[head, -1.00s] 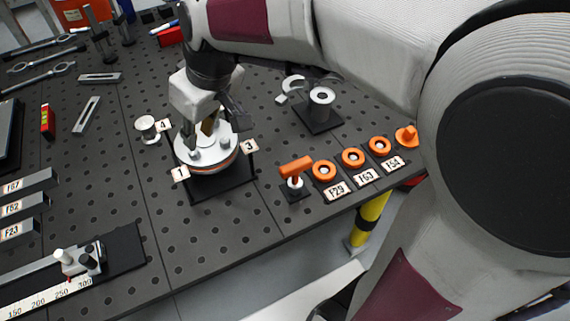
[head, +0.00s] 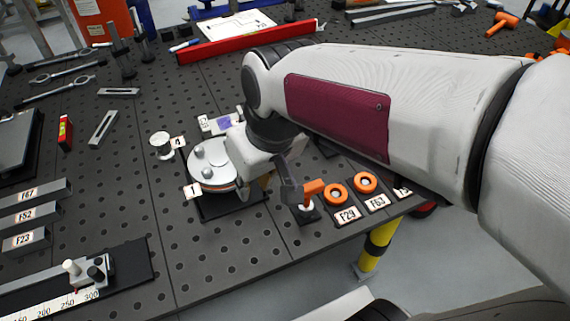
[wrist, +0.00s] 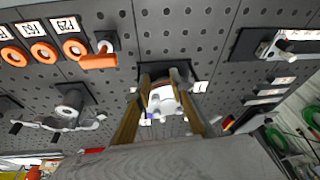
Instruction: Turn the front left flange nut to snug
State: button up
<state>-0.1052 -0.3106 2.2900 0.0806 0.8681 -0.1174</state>
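The round flange (head: 222,182) stands on a dark base plate, with silver nuts on its top. Tag 1 (head: 192,191) is at its front left and tag 4 (head: 178,142) at its back left; my arm hides its right side. My gripper (head: 283,188) is at the flange's right, by the orange-handled tool (head: 314,187). In the wrist view my two tan fingers (wrist: 162,82) are spread apart, with the flange (wrist: 164,97) seen between them. Nothing is visibly held. Contact with the flange cannot be told. The orange tool also shows in the wrist view (wrist: 98,61).
Orange rings (head: 336,194) with tags lie right of the tool near the table's front edge. A small round-topped post (head: 160,143) stands left of the flange. A ruler fixture (head: 85,272) lies front left. The perforated table between is clear.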

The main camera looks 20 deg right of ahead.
jog(key=s+d+r+m+t+h, duration=0.1)
jog(key=s+d+r+m+t, duration=0.1)
jog(key=s+d, duration=0.3)
jog(key=shift+s+r, duration=0.15)
jog(key=shift+s, duration=1.9)
jog(key=shift+a, duration=0.1)
jog(key=w+a+n, duration=0.1)
jog(key=w+a, duration=0.4)
jog(key=w, duration=0.4)
jog(key=w+a+n+y, duration=0.1)
jog(key=w+a+n, duration=0.1)
jog(key=w+a, duration=0.3)
jog(key=w+f, duration=0.1)
jog(key=w, duration=0.3)
jog(key=shift+w+a+g, duration=0.2)
jog(key=shift+w+g, duration=0.2)
